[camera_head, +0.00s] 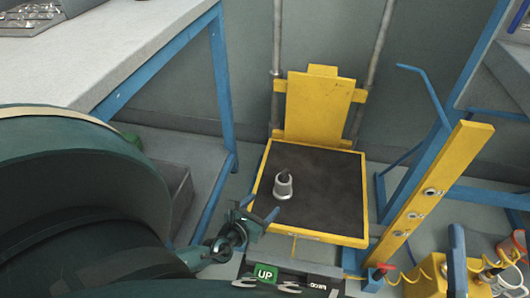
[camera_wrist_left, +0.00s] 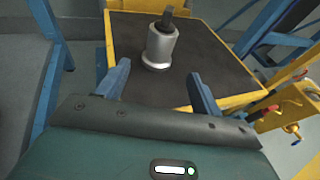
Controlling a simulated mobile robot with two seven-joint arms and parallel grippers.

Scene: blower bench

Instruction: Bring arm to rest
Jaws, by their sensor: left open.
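My left gripper (camera_head: 262,212) is open and empty, at the front left edge of a yellow-framed platform with a dark top (camera_head: 330,190). Its two blue fingers (camera_wrist_left: 160,86) stand apart in the left wrist view. A silver cylindrical part with a flange and a dark stub on top (camera_head: 283,187) stands upright on the platform, apart from the fingers. It also shows beyond the fingers in the left wrist view (camera_wrist_left: 159,46). My right gripper is in neither view.
A pale bench with blue legs (camera_head: 120,45) stands at the left. A yellow post (camera_head: 440,190) with fittings rises right of the platform, near red valves and coiled yellow hose (camera_head: 480,275). A green UP label (camera_head: 265,275) is at the front. Most of the platform top is clear.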

